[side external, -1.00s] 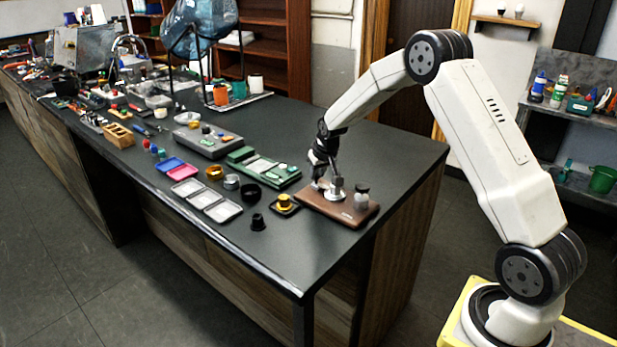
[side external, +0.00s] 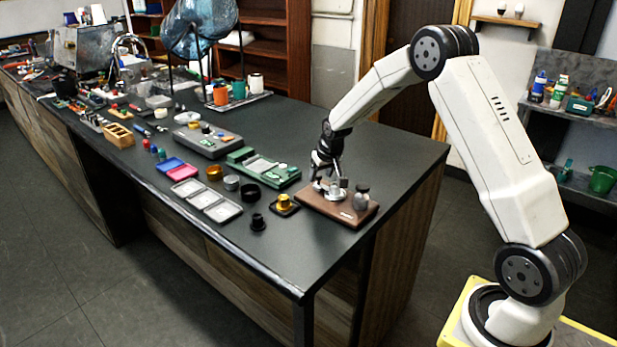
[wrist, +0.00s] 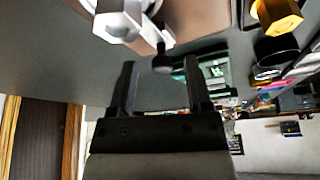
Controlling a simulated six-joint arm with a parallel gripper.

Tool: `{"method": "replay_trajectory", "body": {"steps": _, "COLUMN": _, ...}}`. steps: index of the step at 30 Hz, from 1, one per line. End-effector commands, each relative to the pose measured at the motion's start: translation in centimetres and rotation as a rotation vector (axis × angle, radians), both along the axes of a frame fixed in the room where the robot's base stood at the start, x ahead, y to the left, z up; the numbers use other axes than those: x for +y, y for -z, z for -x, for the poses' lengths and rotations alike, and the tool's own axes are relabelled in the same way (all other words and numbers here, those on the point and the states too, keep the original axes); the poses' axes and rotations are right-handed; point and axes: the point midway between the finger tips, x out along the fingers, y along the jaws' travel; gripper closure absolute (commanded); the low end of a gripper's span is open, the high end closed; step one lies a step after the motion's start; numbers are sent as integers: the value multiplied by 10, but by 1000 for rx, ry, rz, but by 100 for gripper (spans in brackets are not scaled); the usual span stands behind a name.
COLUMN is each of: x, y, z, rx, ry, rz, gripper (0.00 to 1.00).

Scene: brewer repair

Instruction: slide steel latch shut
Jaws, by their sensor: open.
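A brown board (side external: 338,210) lies near the table's right front edge. It bears shiny steel parts (side external: 333,190) and a dark grey knob (side external: 361,197). In the wrist view a hexagonal steel piece (wrist: 122,22) and a pale round part stand on the board (wrist: 200,18). A small dark round end (wrist: 162,62) shows just beyond my fingertips. I cannot tell for certain which steel part is the latch. My gripper (wrist: 160,65) is open, with nothing held between its fingers. In the side view my gripper (side external: 318,180) is low over the board's left end, partly hiding the steel parts.
Grey trays (side external: 220,210) are further left. The table right of the board is clear.

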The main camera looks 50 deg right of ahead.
Motion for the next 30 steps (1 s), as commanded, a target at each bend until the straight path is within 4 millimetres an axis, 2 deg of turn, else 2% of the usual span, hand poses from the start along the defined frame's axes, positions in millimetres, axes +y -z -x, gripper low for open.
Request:
{"method": "replay_trajectory", "body": {"steps": 8, "x": 3, "y": -16, "z": 6, "rx": -1, "ry": 0, "rz": 0, "gripper": 36}}
{"method": "replay_trajectory", "body": {"steps": 21, "x": 9, "y": -60, "z": 23, "rx": 0, "ry": 0, "rz": 0, "gripper": 36}}
{"method": "replay_trajectory", "body": {"steps": 30, "x": 11, "y": -71, "z": 28, "rx": 3, "ry": 0, "rz": -1, "gripper": 36}}
